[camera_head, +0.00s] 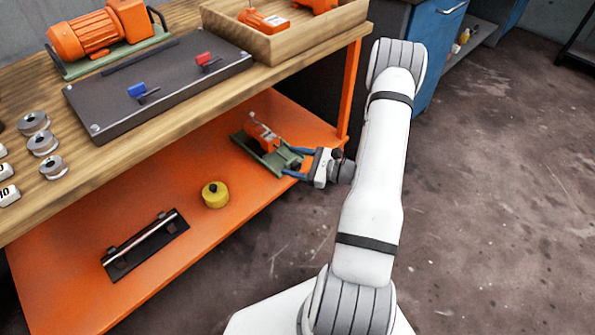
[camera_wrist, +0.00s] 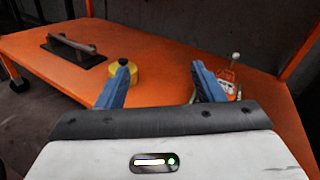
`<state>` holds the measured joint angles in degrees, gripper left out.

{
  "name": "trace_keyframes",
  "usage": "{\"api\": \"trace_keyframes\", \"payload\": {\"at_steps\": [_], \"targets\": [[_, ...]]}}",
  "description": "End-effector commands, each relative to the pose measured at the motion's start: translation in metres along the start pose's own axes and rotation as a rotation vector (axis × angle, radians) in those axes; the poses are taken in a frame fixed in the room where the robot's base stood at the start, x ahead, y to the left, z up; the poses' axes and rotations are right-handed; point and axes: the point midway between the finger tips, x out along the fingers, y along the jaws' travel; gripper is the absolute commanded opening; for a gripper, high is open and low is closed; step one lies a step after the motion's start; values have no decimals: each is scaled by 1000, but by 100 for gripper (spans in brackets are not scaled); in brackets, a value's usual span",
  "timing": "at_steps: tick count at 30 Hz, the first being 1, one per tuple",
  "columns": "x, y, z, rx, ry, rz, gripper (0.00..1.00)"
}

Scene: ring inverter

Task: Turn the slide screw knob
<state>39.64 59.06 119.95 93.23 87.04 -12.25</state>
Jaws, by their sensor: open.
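A small orange device (camera_head: 262,135) on a green base (camera_head: 272,160) stands on the lower orange shelf, with a thin pale rod rising from it. The rod's round pale tip (camera_wrist: 236,56) shows in the wrist view, by the right finger, which partly hides the device (camera_wrist: 227,84). I cannot make out for certain which part is the slide screw knob. My gripper (camera_head: 294,162) is open, its blue fingers spread and empty, at the right end of the green base. I cannot tell whether it touches the device. In the wrist view, the fingers (camera_wrist: 160,68) point across the shelf.
A yellow round can (camera_head: 215,195) with a black cap and a black plate with a bar (camera_head: 145,245) lie on the lower shelf. The wooden bench top (camera_head: 110,165) overhangs it, carrying a grey plate (camera_head: 160,88). An orange post (camera_head: 350,85) stands close to my arm.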

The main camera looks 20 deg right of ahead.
Motion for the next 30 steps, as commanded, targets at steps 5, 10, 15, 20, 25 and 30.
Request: {"api": "trace_keyframes", "payload": {"at_steps": [5, 10, 15, 20, 25, 30], "targets": [[-22, -17, -106, 13, 17, -257, 62], [-40, -23, -162, 4, 48, -415, 62], [-44, -26, -179, -5, 62, -466, 62], [-26, -35, -181, -6, 62, -465, 62], [0, -47, -182, -6, 61, -464, 62], [17, -56, -183, -5, 62, -465, 62]]}}
